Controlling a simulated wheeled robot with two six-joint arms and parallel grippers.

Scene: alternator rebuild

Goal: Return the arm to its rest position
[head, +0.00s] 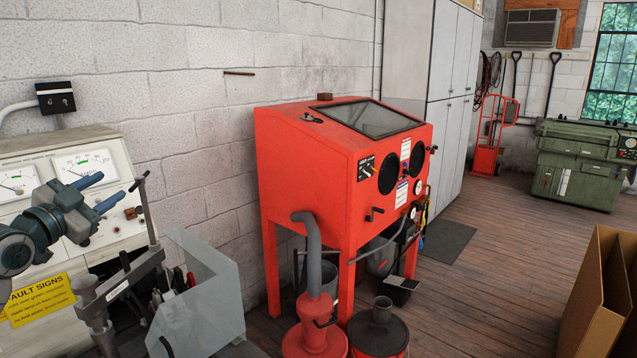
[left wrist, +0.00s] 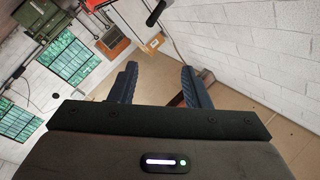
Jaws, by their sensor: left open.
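My left gripper (head: 99,192) comes in from the left edge of the head view. Its two blue fingers are spread apart with nothing between them. It is raised in front of the test bench panel (head: 95,158) with dial gauges. In the left wrist view the two ridged fingertips (left wrist: 155,84) are also apart and empty, and the view behind them is tilted, showing windows and the white wall. My right gripper is in neither view.
A grey open bin (head: 212,310) with tools stands below and right of my left gripper. A red blasting cabinet (head: 310,165) stands against the wall. A cardboard box (head: 590,300) is at the right edge. Wooden floor (head: 480,290) is clear between them.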

